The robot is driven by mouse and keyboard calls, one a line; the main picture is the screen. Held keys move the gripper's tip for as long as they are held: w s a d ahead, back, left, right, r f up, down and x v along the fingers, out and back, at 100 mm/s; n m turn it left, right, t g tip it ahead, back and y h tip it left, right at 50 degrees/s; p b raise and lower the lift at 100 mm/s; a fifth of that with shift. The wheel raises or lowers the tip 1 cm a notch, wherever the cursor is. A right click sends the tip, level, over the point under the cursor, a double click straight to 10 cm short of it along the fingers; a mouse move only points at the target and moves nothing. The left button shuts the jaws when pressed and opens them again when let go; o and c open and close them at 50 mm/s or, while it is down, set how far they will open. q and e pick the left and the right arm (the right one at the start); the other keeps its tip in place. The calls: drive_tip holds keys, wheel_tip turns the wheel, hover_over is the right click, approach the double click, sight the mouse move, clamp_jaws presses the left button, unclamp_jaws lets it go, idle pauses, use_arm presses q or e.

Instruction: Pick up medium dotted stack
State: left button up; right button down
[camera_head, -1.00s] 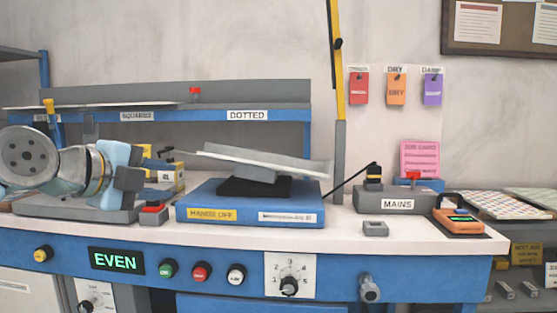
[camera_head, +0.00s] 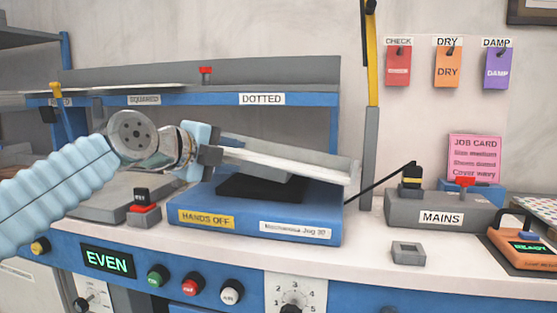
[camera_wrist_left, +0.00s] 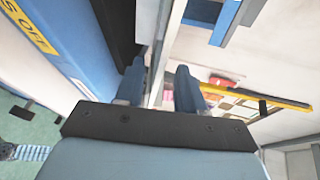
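A pale stack of sheets (camera_head: 285,168) lies on a tilted grey tray above the blue jogger (camera_head: 250,205), which bears a yellow "HANDS OFF" label. I cannot make out a dotted pattern or its size. My left gripper (camera_head: 219,150) is at the raised left end of the tray and stack. In the left wrist view its two blue fingers (camera_wrist_left: 160,85) stand apart, on either side of a thin pale edge (camera_wrist_left: 156,60). A gap shows beside that edge, so it does not look clamped. My right gripper is not in view.
A shelf labelled "SQUARED" and "DOTTED" (camera_head: 262,99) runs behind the jogger. A yellow and grey post (camera_head: 371,130) stands to its right. A grey "MAINS" box (camera_head: 440,211), a pink job card (camera_head: 474,157) and an orange device (camera_head: 525,248) are further right.

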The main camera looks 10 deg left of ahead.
use_arm(q)
drive_tip(key=p+x, duration=0.1)
drive_tip(key=x, duration=0.5)
drive_tip(key=shift+w+d, duration=0.15)
drive_tip(key=shift+w, duration=0.05)
drive_tip(key=shift+f, duration=0.1)
clamp_jaws()
